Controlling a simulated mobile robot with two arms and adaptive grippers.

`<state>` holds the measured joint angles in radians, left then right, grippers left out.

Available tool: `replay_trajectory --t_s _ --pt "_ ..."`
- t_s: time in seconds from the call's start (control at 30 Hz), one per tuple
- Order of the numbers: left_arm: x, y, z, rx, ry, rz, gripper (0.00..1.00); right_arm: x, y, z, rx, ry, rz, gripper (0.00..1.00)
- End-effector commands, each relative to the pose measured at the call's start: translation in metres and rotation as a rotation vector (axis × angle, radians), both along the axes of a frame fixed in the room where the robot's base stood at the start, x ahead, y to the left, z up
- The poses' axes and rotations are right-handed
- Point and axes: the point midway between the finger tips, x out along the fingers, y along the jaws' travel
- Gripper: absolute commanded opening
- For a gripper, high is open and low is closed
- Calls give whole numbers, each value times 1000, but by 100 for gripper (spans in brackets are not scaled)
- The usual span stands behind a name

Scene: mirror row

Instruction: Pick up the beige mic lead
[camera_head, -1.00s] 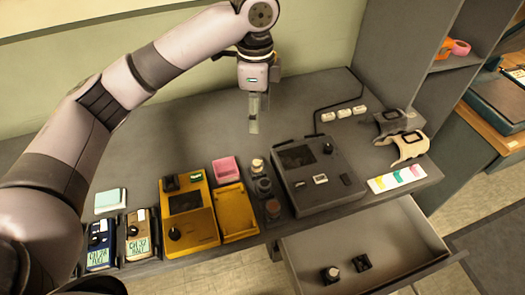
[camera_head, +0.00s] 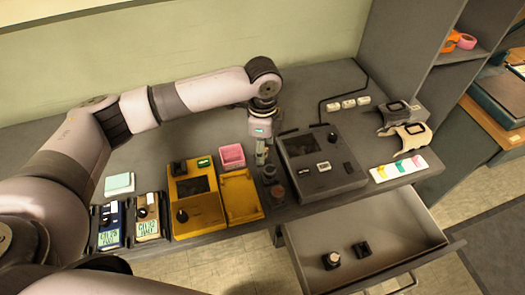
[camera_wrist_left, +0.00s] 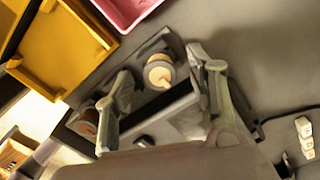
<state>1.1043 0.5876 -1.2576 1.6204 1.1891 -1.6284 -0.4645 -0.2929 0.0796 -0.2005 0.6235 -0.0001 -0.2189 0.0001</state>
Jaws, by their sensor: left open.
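In the left wrist view, a coil with a beige top and grey ring (camera_wrist_left: 158,72), apparently the beige mic lead, sits in a dark holder (camera_wrist_left: 176,42). My left gripper (camera_wrist_left: 160,64) is open, with its fingers on either side of that coil; I cannot tell whether they touch it. In the head view my left gripper (camera_head: 262,158) points down at the back of the row and hides the coil. A dark grey coil (camera_head: 269,175) and a brown one (camera_head: 278,193) stand in front of it. My right gripper is not in view.
A yellow tray (camera_head: 241,196) and pink tray (camera_head: 232,156) lie left of the row. A dark grey console (camera_head: 322,176) stands close on its right. An open drawer (camera_head: 410,222) juts out in front.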

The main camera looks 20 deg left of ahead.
Motion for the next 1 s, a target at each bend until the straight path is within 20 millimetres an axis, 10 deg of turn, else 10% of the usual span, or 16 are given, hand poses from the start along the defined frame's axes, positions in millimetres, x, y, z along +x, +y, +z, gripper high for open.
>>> replay_trajectory --t_s 0.37,1.0 --pt "0 0 -15 -1 -1 -1 51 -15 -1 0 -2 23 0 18" --pt "0 0 -14 -1 -1 -1 9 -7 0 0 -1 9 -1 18"
